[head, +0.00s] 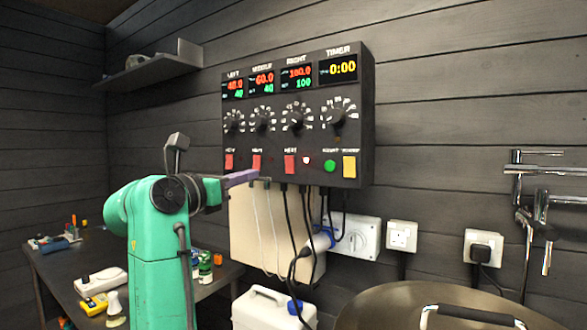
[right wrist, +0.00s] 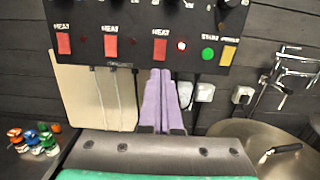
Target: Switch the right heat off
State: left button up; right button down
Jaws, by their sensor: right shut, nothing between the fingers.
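The black control box (head: 365,120) hangs on the wall. The right heat switch (head: 290,164) is red, under the right dial; it also shows in the right wrist view (right wrist: 160,48). The small lamp (head: 306,160) beside it is lit, also in the right wrist view (right wrist: 182,46). The lamps beside the other two heat switches look dark. My right gripper (head: 257,174) is shut and empty, in front of the box's lower edge. In the right wrist view its purple fingers (right wrist: 160,73) point up just below the right heat switch, with no contact visible. My left gripper is out of view.
The left heat switch (head: 229,161) and middle heat switch (head: 256,163) are to the left. A green button (head: 330,165) and yellow switch (head: 349,166) are to the right. Cables hang below the box. A metal kettle lid (head: 385,305) is at lower right.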

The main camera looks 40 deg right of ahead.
jog(key=a, duration=0.2)
jog(key=p, duration=0.7)
send_near(288, 161)
jog(key=x, duration=0.7)
jog(key=shift+r, duration=0.15)
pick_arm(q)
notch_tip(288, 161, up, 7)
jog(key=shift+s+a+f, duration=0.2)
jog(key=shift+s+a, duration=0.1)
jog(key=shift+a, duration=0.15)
